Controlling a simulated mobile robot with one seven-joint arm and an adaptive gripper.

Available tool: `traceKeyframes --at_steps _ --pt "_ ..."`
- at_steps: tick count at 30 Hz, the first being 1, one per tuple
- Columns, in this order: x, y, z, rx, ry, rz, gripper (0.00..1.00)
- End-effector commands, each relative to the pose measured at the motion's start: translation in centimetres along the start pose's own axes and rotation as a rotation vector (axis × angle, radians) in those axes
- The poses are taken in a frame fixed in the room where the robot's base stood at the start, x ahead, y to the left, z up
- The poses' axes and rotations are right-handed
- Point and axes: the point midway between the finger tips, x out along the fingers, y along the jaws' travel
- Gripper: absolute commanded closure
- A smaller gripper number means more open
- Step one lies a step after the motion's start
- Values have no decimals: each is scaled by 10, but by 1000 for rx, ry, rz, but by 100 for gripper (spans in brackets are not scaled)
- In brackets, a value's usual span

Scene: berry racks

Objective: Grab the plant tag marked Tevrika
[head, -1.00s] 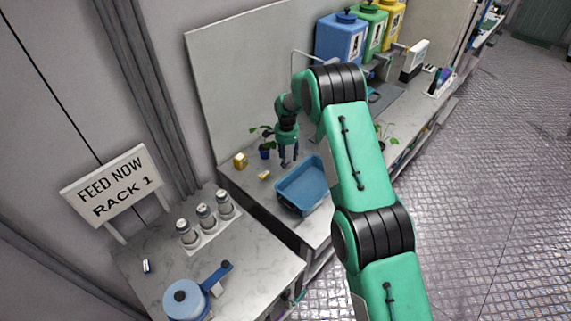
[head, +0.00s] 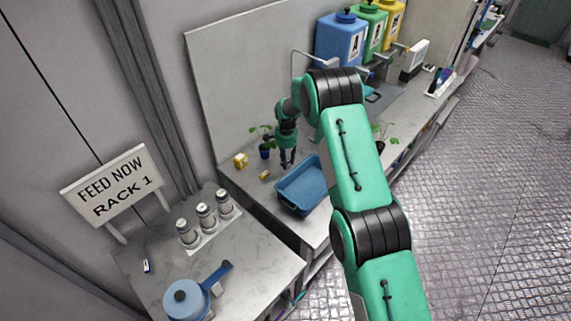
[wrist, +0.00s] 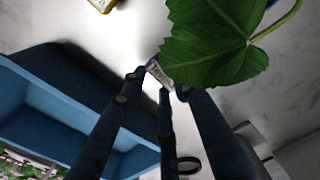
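A small white plant tag (wrist: 157,72) with a purple edge and dark lettering shows in the wrist view, partly covered by a large green leaf (wrist: 215,45). Its lettering is too small and hidden to read fully. My gripper (wrist: 160,86) has its dark fingers apart, with the tag just beyond and between the fingertips; no grip on it shows. In the head view, my gripper (head: 287,164) points down over the bench, beside a small potted plant (head: 265,152). The tag cannot be made out there.
A blue tray (head: 280,203) stands close to the gripper; its wall also shows in the wrist view (wrist: 60,95). Yellow pieces (head: 240,160) lie to the left. Another plant (head: 381,145) stands behind my arm. Coloured tanks (head: 340,38) stand at the back.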

Motion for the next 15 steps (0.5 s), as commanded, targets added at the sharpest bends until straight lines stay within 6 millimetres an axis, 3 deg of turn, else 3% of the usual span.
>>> traceKeyframes --at_steps 15 --pt "-2 0 0 0 0 0 86"
